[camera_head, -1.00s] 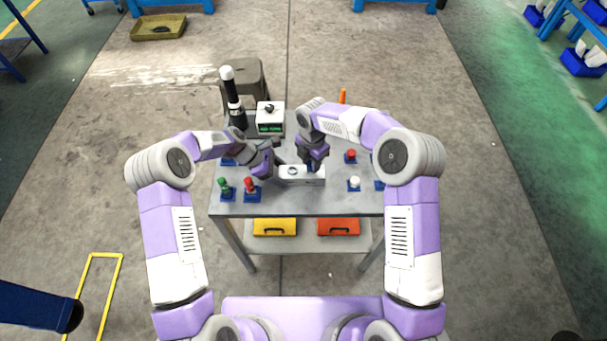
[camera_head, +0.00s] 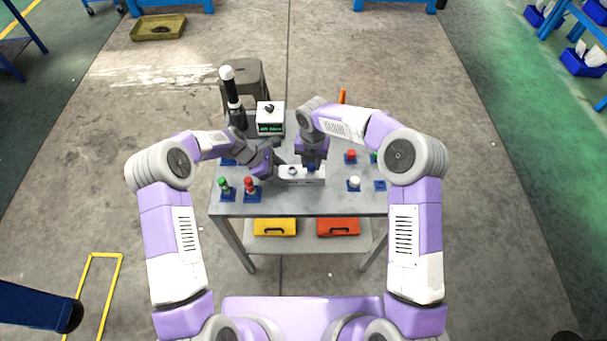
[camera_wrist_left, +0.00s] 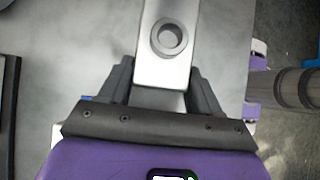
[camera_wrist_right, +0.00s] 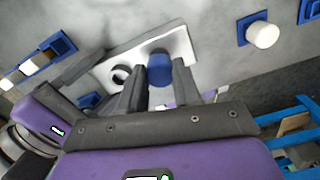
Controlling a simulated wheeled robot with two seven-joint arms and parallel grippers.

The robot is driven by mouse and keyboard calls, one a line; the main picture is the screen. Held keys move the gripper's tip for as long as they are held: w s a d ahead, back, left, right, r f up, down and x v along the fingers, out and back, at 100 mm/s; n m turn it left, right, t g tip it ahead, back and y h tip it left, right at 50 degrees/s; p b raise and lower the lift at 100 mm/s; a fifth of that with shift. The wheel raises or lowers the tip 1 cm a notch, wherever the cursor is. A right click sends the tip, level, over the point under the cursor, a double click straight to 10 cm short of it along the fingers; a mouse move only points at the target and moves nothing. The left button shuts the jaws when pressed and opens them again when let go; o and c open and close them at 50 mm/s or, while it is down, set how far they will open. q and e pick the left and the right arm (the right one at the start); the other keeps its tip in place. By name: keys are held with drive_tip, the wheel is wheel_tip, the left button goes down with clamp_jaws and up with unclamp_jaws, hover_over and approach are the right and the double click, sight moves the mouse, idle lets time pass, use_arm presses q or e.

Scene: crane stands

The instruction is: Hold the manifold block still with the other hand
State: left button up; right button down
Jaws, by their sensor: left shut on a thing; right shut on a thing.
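The manifold block (camera_head: 290,180) is a pale oblong bar lying on the grey workbench (camera_head: 250,207). My left gripper (camera_head: 276,164) is shut on its left end, one finger along each long side. The left wrist view shows the block (camera_wrist_left: 170,70) between the fingers, with a round open port (camera_wrist_left: 169,38) in its top. My right gripper (camera_head: 311,166) is above the block's right part. In the right wrist view, its fingers are shut around a blue cylindrical plug (camera_wrist_right: 160,71) at the block's other port. How deep the plug sits is hidden.
Green (camera_head: 224,184) and red (camera_head: 249,184) plugs stand in blue holders at the front left. A red plug (camera_head: 350,155) and a white plug (camera_head: 354,182) stand at the right, beside an empty-looking blue holder (camera_head: 380,185). A display box (camera_head: 270,118) and a black cylinder stand behind.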

drive_tip(key=n, duration=0.3)
drive_tip(key=shift+r+n, duration=0.15)
drive_tip(key=shift+n, duration=0.15)
drive_tip(key=c, duration=0.7)
unclamp_jaws()
drive_tip(key=shift+c, duration=0.8)
